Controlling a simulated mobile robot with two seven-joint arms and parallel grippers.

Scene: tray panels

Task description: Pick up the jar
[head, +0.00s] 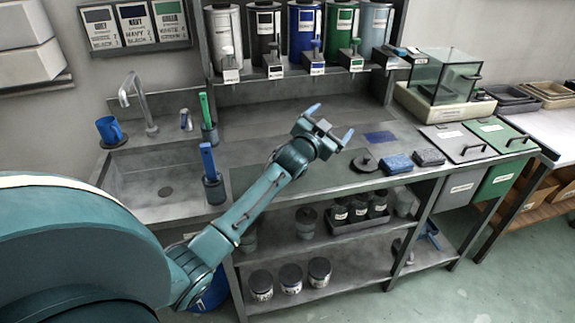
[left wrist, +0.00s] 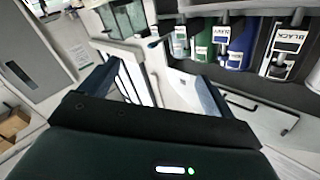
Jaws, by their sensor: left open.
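Several small dark jars with pale labels stand under the counter. Three are in a row on the bottom shelf, one of them this jar (head: 319,271). Others sit in a dark tray (head: 358,225) on the shelf above, such as this jar (head: 340,213). I cannot tell which one is the task's jar. My left gripper (head: 331,121) is open and empty above the counter, higher than all the jars and apart from them. Its fingers also show in the left wrist view (left wrist: 155,88), with nothing between them. No small jar is clear there. My right gripper is not in view.
The metal counter (head: 262,132) has a sink (head: 160,185) at left. Brush holders, a blue mug (head: 109,130), blue sponges (head: 397,163) and a glass box (head: 443,73) stand around. Large colour dispensers (head: 306,30) line the back shelf. The counter's front edge overhangs the lower shelves.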

